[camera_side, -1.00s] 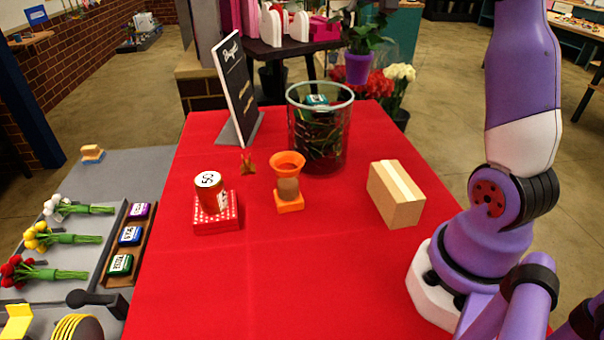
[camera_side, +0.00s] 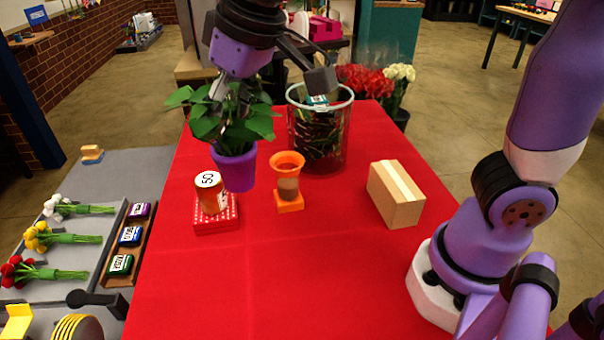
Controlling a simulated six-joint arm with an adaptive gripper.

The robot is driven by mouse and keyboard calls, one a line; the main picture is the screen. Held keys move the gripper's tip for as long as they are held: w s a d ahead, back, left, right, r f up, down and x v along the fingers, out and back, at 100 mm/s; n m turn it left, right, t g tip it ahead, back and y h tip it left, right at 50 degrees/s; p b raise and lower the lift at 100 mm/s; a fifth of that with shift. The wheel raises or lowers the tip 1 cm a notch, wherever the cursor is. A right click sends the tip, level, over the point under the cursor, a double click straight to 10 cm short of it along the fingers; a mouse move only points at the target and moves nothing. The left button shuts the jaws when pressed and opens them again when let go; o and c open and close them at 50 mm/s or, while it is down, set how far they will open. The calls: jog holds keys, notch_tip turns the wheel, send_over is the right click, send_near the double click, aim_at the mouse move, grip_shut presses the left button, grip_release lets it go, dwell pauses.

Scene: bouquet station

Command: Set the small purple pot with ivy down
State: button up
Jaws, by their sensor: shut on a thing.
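The small purple pot (camera_side: 235,169) with leafy green ivy (camera_side: 238,122) hangs upright over the red-covered table (camera_side: 280,270), between a copper-coloured can (camera_side: 210,195) marked "50" and an orange hourglass-shaped item (camera_side: 288,184). My gripper (camera_side: 230,88) comes down from above and is shut on the ivy plant; leaves hide the fingertips. The pot's base looks close to the table, but I cannot tell if it touches. The can leans slightly on its red patterned block (camera_side: 217,222); whether the pot touches it is unclear.
A cardboard box (camera_side: 396,195) sits at right. The front middle of the table is clear. The black sign is hidden behind my gripper and the ivy. Flowers (camera_side: 62,238) lie on the grey table at left.

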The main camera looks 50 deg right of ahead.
jog(key=s+a+f+n+g+y, duration=0.1)
jog(key=s+a+f+n, duration=0.2)
jog(key=s+a, duration=0.25)
jog(key=s+a+f+n+y, duration=0.1)
jog(key=s+a+f+n, duration=0.25)
jog(key=a, duration=0.35)
notch_tip(320, 180, down, 7)
jog(key=s, duration=0.1)
jog(key=shift+a+f+y, duration=0.2)
jog(key=shift+a+y, duration=0.1)
jog(key=shift+a, duration=0.05)
jog(key=shift+f, duration=0.15)
jog(key=o, duration=1.4)
jog(key=shift+o, duration=0.2)
